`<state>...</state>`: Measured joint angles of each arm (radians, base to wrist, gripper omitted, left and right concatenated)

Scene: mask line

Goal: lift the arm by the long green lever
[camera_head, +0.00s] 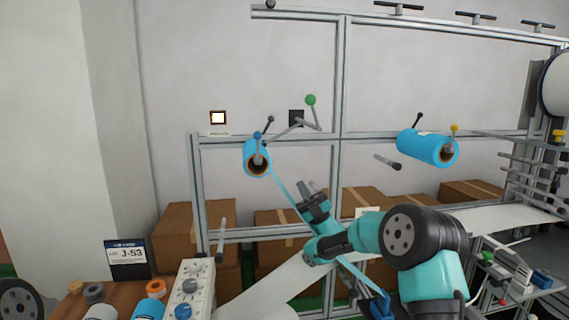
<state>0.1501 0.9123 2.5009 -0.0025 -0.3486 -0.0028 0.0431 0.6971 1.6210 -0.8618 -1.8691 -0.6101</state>
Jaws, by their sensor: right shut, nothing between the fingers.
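The long green lever (310,101) has a round green knob on a grey stem. It stands up beside the frame's middle post, and its lower end joins grey bars of a linkage (290,128) that runs down toward the left blue roll (257,160). My right gripper (313,188) is below the lever, apart from it, shut and empty, pointing up and left. A blue strip runs from the left roll down past the gripper. My left gripper is not in view.
A second blue roll (428,147) with a yellow-knobbed lever (455,128) is at right. A metal frame (344,70) stands behind. Cardboard boxes (185,225) sit below. A control box (190,288) with knobs is at lower left, by the J-53 sign (128,258). Space around the green knob is clear.

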